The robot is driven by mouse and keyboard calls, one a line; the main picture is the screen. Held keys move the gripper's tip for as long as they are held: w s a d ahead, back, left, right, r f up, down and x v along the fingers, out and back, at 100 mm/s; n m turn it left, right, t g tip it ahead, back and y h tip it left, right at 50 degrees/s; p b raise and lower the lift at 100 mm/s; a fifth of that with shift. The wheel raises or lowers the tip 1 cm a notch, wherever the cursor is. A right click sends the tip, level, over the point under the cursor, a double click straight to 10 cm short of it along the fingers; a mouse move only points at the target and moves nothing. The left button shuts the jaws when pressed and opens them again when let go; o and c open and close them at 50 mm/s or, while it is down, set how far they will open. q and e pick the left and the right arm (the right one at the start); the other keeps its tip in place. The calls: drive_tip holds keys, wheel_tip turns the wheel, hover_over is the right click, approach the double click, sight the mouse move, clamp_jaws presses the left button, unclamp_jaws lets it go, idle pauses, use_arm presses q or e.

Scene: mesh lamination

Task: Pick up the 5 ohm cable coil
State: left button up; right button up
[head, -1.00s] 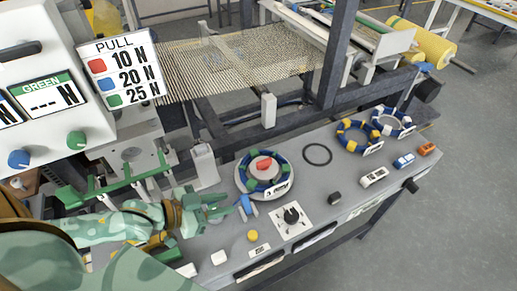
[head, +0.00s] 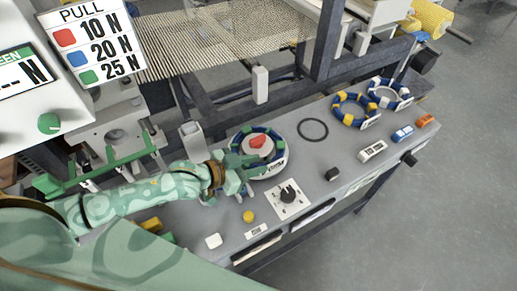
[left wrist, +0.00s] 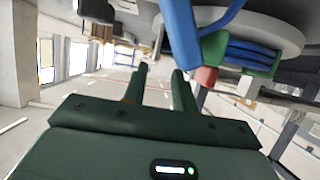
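A blue cable coil with green clips (head: 279,150) lies around a red knob (head: 257,141) on a round pale base. A blue coil with yellow clips (head: 338,105) and a blue coil with white clips (head: 404,91) lie at the far right of the bench. Their tags are too small to read, so I cannot tell which is 5 ohm. My left gripper (head: 246,173) is at the near left edge of the green-clipped coil. In the left wrist view its fingers (left wrist: 159,70) are apart with nothing between them; the coil (left wrist: 250,53) is at upper right. My right gripper is out of view.
The grey bench holds a black dial on a white plate (head: 288,195), a yellow button (head: 249,216) and a flat black ring (head: 313,129). Mesh (head: 215,45) hangs behind the bench.

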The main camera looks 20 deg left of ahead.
sight(264, 163)
use_arm(q)
drive_tip(key=x, duration=0.3)
drive_tip(key=shift+w+f+b, duration=0.25)
drive_tip(key=shift+f+b, duration=0.05)
clamp_jaws()
drive_tip(key=shift+r, duration=0.1)
drive_tip(key=shift+r, duration=0.1)
